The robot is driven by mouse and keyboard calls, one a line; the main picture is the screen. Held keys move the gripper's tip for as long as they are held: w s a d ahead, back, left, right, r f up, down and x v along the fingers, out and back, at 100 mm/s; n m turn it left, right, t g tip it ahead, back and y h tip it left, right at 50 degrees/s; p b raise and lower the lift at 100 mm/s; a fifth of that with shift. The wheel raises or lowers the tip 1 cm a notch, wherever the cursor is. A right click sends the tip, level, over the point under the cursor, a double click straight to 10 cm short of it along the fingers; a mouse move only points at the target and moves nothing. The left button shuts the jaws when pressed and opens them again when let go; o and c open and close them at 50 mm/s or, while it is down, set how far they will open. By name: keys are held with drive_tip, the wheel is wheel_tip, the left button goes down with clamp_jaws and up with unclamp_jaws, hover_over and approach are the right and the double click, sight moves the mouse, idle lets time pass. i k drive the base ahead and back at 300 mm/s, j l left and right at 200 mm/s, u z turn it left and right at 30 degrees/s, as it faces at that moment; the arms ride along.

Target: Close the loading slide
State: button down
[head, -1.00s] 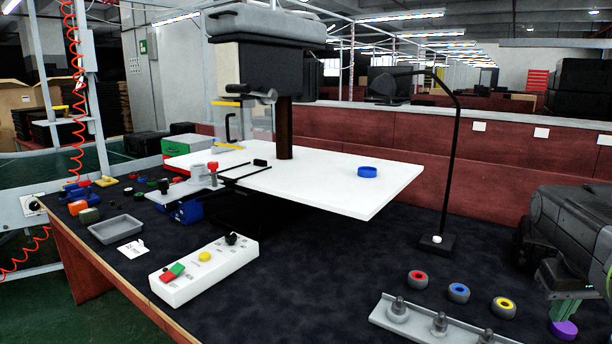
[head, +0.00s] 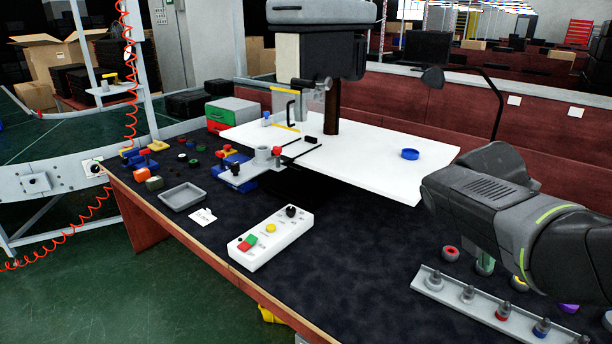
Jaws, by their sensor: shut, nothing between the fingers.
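The loading slide (head: 238,174) is a grey plate with a grey cup and a red knob. It sticks out at the left front edge of the white machine table (head: 375,166), and two dark rods run from it over the table. My gripper (head: 485,267) is at the lower right, far from the slide. Only a small greenish part of its fingers shows below my dark arm. It looks shut and empty, above the row of rings.
A white control box (head: 271,240) with coloured buttons stands in front of the table. A grey tray (head: 182,196) and small parts lie at the left. A rack with pegs (head: 478,300) lies at the lower right.

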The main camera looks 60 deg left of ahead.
sight(238, 174)
drive_tip(key=k+j+u, duration=0.1)
drive_tip(key=j+u, duration=0.3)
drive_tip(key=j, duration=0.25)
drive_tip(key=j+u, duration=0.45)
drive_tip(key=j, duration=0.9)
drive_tip(key=j+u, duration=0.1)
drive_tip(key=j, duration=0.65)
drive_tip(key=i, duration=0.05)
